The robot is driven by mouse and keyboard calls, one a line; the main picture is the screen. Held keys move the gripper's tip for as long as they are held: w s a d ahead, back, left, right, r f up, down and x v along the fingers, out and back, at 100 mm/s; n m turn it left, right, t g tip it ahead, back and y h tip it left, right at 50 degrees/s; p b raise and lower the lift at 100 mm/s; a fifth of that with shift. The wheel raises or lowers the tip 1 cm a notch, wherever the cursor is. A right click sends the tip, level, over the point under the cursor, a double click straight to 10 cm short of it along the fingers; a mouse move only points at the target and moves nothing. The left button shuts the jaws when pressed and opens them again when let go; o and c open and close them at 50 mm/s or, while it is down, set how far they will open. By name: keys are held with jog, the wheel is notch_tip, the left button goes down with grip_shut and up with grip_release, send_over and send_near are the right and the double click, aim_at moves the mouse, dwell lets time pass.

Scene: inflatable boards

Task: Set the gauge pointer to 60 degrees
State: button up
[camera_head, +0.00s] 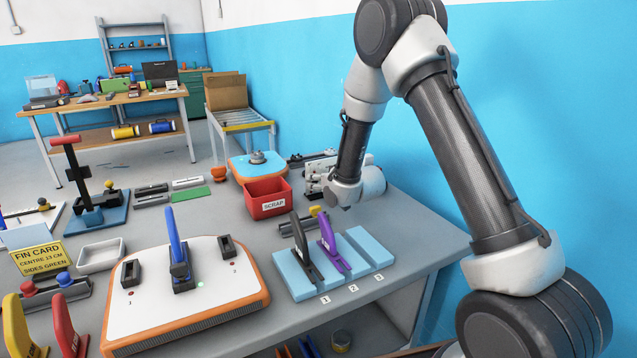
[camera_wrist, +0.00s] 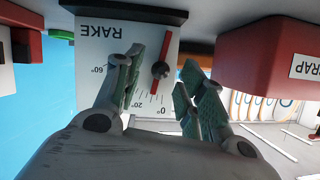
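The gauge plate (camera_wrist: 105,45) is white and shows upside down in the wrist view. It is marked RAKE, with a scale labelled 0°, 20° and 60°. Its red pointer (camera_wrist: 181,28) runs past a dark knob (camera_wrist: 162,70). The pointer's lower end lies between the 0° and 20° labels, well away from 60°. My gripper (camera_wrist: 165,62) is open, with one green-padded finger on each side of the knob and pointer. I see a gap at the knob; contact is not clear. In the head view the gauge is too small and covered to read.
A red SCRAP bin (camera_head: 268,203) stands close to the gripper; it also shows in the wrist view (camera_wrist: 250,55). A light blue slotted rack (camera_head: 375,245) holds dark and purple fins in front. A white-topped board (camera_head: 215,290) lies left of the rack.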

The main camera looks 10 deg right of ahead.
jog(key=shift+w+a+f, duration=0.1)
jog(key=shift+w, duration=0.15)
jog(key=shift+c, duration=0.2)
grip_shut()
